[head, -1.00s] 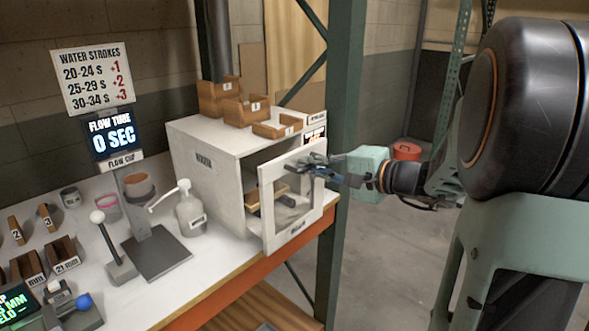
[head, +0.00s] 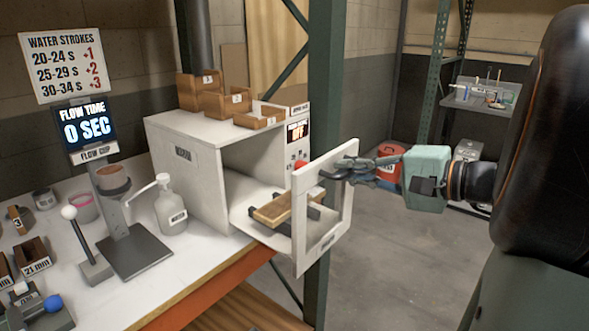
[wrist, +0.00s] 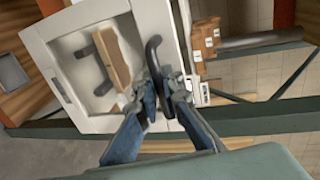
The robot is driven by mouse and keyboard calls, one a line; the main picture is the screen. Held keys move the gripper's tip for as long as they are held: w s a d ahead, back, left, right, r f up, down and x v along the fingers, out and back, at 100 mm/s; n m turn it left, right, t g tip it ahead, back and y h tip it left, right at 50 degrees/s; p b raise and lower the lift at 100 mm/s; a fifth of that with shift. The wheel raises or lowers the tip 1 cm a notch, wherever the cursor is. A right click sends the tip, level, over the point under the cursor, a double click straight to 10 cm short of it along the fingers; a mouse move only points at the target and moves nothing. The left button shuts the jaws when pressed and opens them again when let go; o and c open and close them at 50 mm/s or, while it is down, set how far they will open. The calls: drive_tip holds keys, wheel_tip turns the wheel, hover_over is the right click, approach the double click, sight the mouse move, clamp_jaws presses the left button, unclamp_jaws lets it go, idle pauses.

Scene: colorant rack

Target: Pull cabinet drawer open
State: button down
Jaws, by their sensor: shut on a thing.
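The white cabinet (head: 190,175) stands on the bench. Its drawer, with a white window-frame front (head: 301,235), stands well out from the open cabinet mouth. A wooden block (head: 283,208) lies on dark supports inside the drawer; it also shows in the wrist view (wrist: 113,60). My gripper (head: 350,170) is at the upper part of the drawer front, on its outer side. In the wrist view, my gripper (wrist: 163,92) is shut on the dark curved handle (wrist: 153,48). The fingers partly hide the handle's lower end.
Wooden bins (head: 228,102) sit on the cabinet top. A pump bottle (head: 171,208) and the flow cup stand (head: 137,252) are on the bench to the left. A green post (head: 323,100) rises behind the drawer front. Open floor (head: 400,260) lies to the right.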

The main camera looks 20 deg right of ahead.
drive_tip(key=c, duration=2.1)
unclamp_jaws()
drive_tip(key=v, duration=1.2)
